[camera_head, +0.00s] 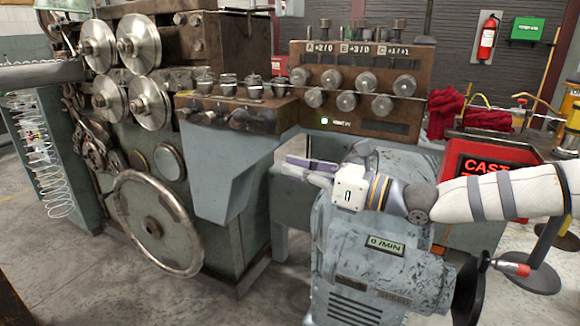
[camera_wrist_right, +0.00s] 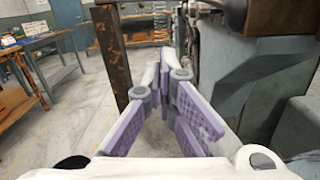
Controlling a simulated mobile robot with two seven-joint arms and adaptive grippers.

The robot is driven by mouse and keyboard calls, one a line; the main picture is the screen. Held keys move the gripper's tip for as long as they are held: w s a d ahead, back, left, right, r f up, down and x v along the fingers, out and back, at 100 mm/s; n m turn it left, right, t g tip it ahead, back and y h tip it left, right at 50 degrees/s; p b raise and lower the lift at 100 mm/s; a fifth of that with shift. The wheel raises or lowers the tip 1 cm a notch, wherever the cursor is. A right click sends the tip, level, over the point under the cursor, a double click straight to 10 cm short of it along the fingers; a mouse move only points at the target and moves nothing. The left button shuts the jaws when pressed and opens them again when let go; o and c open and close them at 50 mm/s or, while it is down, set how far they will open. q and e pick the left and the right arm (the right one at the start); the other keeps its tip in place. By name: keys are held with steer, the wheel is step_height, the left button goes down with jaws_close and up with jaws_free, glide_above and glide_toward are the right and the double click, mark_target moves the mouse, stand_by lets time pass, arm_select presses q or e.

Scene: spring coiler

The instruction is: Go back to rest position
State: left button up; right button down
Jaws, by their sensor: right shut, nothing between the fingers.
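My right arm comes in from the right in the head view. Its white and purple gripper (camera_head: 293,162) points left, above and in front of the grey motor housing (camera_head: 375,225) and below the control panel. The fingers are together and hold nothing. In the right wrist view the gripper (camera_wrist_right: 167,58) shows its purple ridged pads angled in towards each other, with the tips close together and bare floor beyond. My left gripper is in neither view.
The spring coiler (camera_head: 215,160), with rollers and a large handwheel (camera_head: 157,222), fills the left and middle. A knobbed panel (camera_head: 355,85) stands behind my gripper. A red box (camera_head: 485,165) sits near my forearm. The wrist view shows a rusty post (camera_wrist_right: 112,55) and workbenches (camera_wrist_right: 45,50).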

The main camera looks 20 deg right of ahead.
steer(key=s+a+f+n+g+h, duration=0.1)
steer(key=s+a+f+n+g, duration=0.3)
steer(key=s+a+f+g, duration=0.5)
steer(key=s+a+f+n+g+h, duration=0.15)
steer(key=s+a+f+n, duration=0.45)
steer(key=f, duration=0.7)
steer(key=s+d+f+n+g+h, duration=0.2)
steer(key=s+f+n, duration=0.15)
steer(key=s, duration=0.35)
steer(key=s+d+f+n+g+h+p, duration=0.1)
steer(key=s+d+f+n+g+h, duration=0.15)
steer(key=s+f, duration=0.35)
steer(key=s+d+f+n+g+h, duration=0.1)
steer(key=s+d+f+n+g, duration=0.15)
steer(key=s, duration=0.55)
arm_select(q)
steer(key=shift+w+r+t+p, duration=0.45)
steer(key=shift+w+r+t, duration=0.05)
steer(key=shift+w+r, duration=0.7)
arm_select(e)
steer(key=s+d+n+h, duration=0.1)
steer(key=s+d+n, duration=0.1)
steer(key=s+n, duration=0.3)
steer(key=s+d+f+n+h, duration=0.1)
steer(key=s+d+n+h, duration=0.1)
steer(key=s+n, duration=0.3)
steer(key=shift+s+d+n, duration=0.35)
steer(key=shift+s+d, duration=0.3)
steer(key=shift+d, duration=0.2)
steer(key=shift+t, duration=0.25)
